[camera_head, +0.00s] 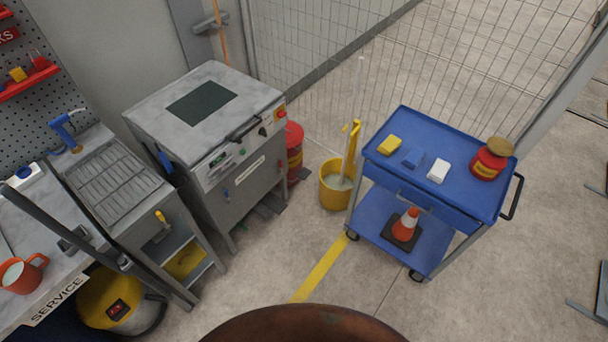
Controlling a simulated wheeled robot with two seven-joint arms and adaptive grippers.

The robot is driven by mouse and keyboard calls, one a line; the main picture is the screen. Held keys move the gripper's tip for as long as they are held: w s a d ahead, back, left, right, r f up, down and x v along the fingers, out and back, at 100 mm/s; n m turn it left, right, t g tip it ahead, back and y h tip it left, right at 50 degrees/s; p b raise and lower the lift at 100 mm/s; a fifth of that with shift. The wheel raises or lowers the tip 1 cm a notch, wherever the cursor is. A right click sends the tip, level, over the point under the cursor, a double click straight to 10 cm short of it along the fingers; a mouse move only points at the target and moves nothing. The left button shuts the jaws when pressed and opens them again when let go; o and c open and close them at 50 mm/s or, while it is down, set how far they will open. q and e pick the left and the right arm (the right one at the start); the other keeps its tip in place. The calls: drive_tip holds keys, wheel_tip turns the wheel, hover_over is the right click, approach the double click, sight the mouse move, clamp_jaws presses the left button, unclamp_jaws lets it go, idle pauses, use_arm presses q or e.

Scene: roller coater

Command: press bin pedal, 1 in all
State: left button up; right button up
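A red bin (293,150) with a yellowish label stands on the floor just right of the grey machine, near the mesh fence. The machine hides its left part. A small dark piece (304,173) shows low at the bin's right front; it may be the pedal, but it is too small to tell. Neither of my grippers can be made out in this view, and nothing is seen touching the bin.
A yellow mop bucket (337,184) stands right of the bin. Further right is a blue cart (432,228) with a small cone (407,226) on its lower shelf. The grey machine (214,106) is at left. Open floor (262,265) lies in front.

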idle(0.3)
drive_tip(key=shift+a, duration=0.3)
drive_tip(key=shift+w+d, duration=0.1)
drive_tip(key=shift+d, duration=0.15)
idle(0.7)
clamp_jaws()
idle(0.3)
drive_tip(key=shift+a, duration=0.25)
drive_tip(key=shift+d, duration=0.25)
idle(0.8)
